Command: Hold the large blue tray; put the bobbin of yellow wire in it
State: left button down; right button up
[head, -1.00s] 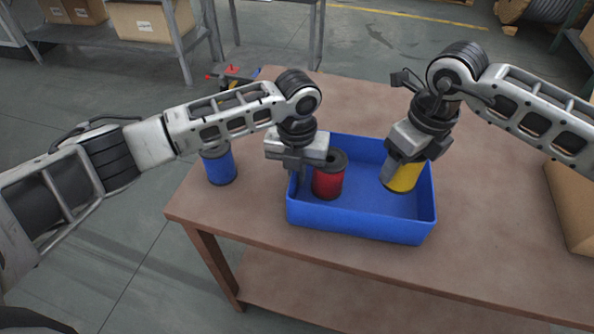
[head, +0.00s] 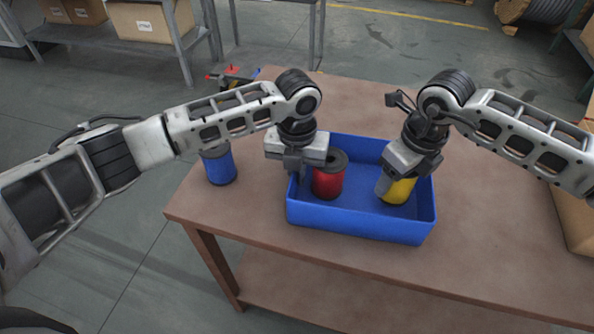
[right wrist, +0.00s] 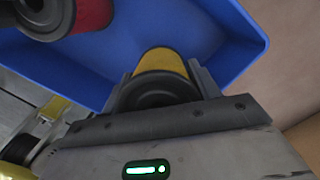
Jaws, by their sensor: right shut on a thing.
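The large blue tray (head: 355,224) sits on the table, and its right part also shows in the right wrist view (right wrist: 235,25). My left gripper (head: 296,174) is at the tray's left wall, its fingers shut on the rim. My right gripper (head: 388,186) is shut on the bobbin of yellow wire (head: 400,191) inside the right part of the tray. In the right wrist view the yellow bobbin (right wrist: 162,62) lies between the two fingers (right wrist: 163,88). Whether its lower end touches the tray floor I cannot tell.
A blue bobbin (head: 220,168) stands on the table (head: 480,230) left of the tray. A cardboard box (head: 572,215) is at the right edge.

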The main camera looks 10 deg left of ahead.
pick_arm(q)
jog(key=shift+r, duration=0.1)
pick_arm(e)
jog(key=shift+f, duration=1.55)
jog(key=o, duration=1.3)
jog(key=r, duration=0.8)
jog(key=s+d+r, duration=0.1)
jog(key=r, duration=0.3)
pick_arm(q)
jog(key=c, duration=1.5)
grip_release()
jog(key=shift+c, duration=0.2)
pick_arm(e)
jog(key=shift+f, duration=0.1)
